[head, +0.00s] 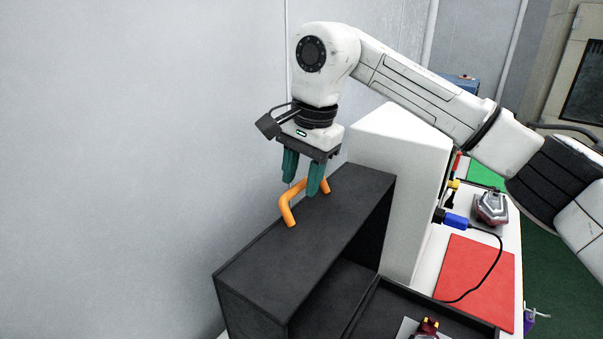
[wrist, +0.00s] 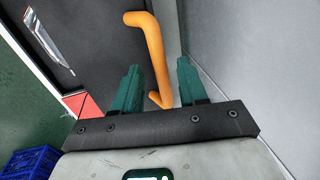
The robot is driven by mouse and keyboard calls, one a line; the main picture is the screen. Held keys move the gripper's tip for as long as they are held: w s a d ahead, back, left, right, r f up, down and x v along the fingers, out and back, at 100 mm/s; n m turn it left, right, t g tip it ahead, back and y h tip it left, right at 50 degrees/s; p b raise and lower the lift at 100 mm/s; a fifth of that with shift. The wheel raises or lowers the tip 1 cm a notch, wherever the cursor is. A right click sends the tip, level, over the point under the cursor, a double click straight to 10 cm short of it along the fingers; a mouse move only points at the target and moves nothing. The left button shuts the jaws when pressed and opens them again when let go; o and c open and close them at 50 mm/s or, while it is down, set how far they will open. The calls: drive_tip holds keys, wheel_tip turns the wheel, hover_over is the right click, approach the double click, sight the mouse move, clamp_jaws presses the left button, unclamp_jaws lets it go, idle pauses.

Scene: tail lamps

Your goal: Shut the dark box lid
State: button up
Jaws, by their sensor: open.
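A dark box part (head: 285,245) stands against the pale wall in the head view, its open side facing lower right. A bent orange handle (head: 287,211) is fixed on its top face. My gripper (head: 300,188) points down over the handle with its teal fingers apart. In the wrist view the orange handle (wrist: 150,42) passes between the spread fingers (wrist: 158,64), and both seem clear of it. A low dark rim (head: 365,304) lies in front of the box part. I cannot tell exactly how the lid joins the box.
A white block (head: 395,170) stands just behind and right of the box. A red mat (head: 476,283), a black cable and a lamp (head: 491,207) lie on the white table to the right. Another lamp (head: 428,327) sits at the bottom edge. The wall is close on the left.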

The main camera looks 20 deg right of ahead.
drive_tip(key=shift+f, duration=0.15)
clamp_jaws()
idle(0.4)
